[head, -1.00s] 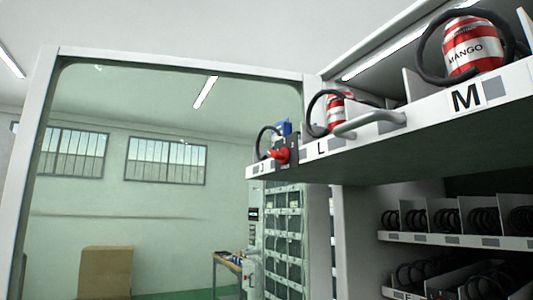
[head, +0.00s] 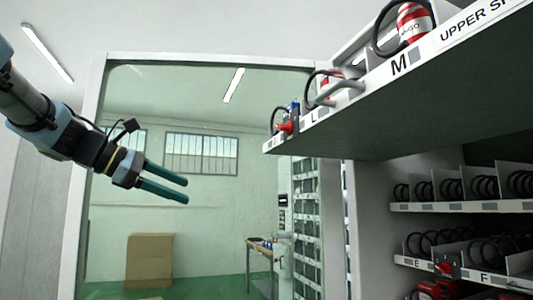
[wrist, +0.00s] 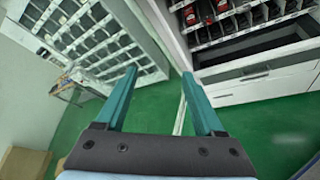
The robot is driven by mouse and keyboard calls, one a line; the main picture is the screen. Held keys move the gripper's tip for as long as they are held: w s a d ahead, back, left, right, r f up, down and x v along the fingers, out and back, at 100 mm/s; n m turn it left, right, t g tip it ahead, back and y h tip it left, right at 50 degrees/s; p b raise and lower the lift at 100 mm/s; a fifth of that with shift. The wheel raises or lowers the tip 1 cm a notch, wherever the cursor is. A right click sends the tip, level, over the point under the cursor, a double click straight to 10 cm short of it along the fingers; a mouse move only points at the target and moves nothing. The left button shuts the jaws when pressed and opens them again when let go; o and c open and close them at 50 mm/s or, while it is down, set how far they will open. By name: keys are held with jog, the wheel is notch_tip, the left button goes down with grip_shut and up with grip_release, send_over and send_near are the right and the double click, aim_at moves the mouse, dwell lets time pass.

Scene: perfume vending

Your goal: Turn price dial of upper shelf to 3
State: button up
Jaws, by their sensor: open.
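The upper shelf (head: 400,80) juts out of the vending machine at the upper right of the head view, with front labels including L, M and "UPPER SH". A red dial (head: 285,127) sits on the front at its far left end, beside a small blue item. Its setting is too small to read. My gripper (head: 186,191) is open and empty, left of the dial and lower, with a wide gap between them. In the wrist view my two green fingers (wrist: 158,90) are spread with nothing between them; the red dial is not identifiable there.
Lower shelves (head: 470,206) hold more coils. A large glass panel frame (head: 95,150) stands behind my gripper. A cardboard box (head: 149,260) is on the floor.

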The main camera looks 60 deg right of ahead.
aim_at(278, 128)
jog(key=s+d+r+m+g+h, duration=0.1)
jog(key=s+d+r+m+g, duration=0.15)
jog(key=s+r+g, duration=0.65)
jog(key=s+d+r+t+p, duration=0.1)
jog(key=s+d, duration=0.1)
jog(key=d, duration=0.1)
jog(key=s+d+r+t+p, duration=0.1)
jog(key=s+d, duration=0.2)
jog(key=s+d+r+t+p, duration=0.1)
jog(key=s+d+r, duration=0.1)
jog(key=d, duration=0.1)
jog(key=shift+s+d+n, duration=0.1)
jog(key=shift+s+n, duration=0.25)
grip_shut()
